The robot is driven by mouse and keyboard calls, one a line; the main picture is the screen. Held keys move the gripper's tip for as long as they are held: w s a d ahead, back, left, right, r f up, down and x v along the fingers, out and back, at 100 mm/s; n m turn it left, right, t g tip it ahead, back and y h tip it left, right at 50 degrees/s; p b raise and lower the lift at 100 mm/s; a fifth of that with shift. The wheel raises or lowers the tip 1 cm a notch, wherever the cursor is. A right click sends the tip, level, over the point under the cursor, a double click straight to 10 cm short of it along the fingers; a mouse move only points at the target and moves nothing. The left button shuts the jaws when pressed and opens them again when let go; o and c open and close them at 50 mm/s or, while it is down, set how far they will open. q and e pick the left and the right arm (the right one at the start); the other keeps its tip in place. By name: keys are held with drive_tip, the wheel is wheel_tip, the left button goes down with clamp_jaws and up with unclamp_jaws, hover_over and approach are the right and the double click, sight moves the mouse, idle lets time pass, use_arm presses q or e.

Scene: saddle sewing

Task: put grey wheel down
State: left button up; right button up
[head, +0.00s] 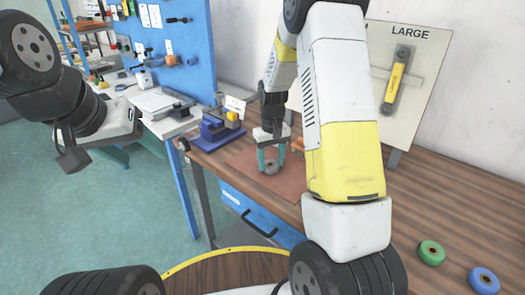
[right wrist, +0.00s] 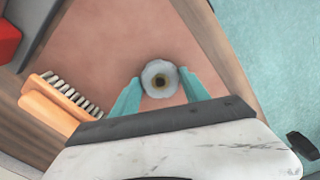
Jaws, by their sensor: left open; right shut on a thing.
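The grey wheel (head: 271,168) is between the two teal fingers of my right gripper (head: 271,160), over the reddish-brown mat (head: 247,160) on the wooden bench. In the right wrist view the wheel (right wrist: 160,79) shows its round face and dark centre hole, with my right gripper (right wrist: 160,92) shut on it. The wheel is on the mat or just above it; I cannot tell which. My left gripper (head: 82,150) is at the left of the head view, open and empty, away from the bench.
An orange brush (right wrist: 55,102) lies beside the mat. A blue fixture (head: 218,132) stands behind the mat. A green wheel (head: 431,253) and a blue wheel (head: 483,280) lie at the bench's right. A board marked LARGE (head: 425,75) leans at the back. Bare mat surrounds the wheel.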

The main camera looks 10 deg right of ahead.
drive_tip(key=o, duration=1.5)
drive_tip(key=shift+f, duration=0.1)
wheel_tip(320, 180, up, 12)
drive_tip(key=s+r+t+y, duration=0.1)
drive_tip(key=s+r+t, duration=0.1)
drive_tip(key=s+r, duration=0.75)
drive_tip(key=s+r+t, duration=0.1)
drive_tip(key=s, duration=0.4)
drive_tip(key=s+a+r+m+t, duration=0.1)
drive_tip(key=s, duration=0.3)
drive_tip(key=s+a+r+t+y, duration=0.1)
drive_tip(key=s+t, duration=0.1)
drive_tip(key=s, duration=0.3)
drive_tip(key=shift+s+a+r+m, duration=0.15)
drive_tip(key=shift+s+r+m, duration=0.05)
drive_tip(key=shift+s+m, duration=0.15)
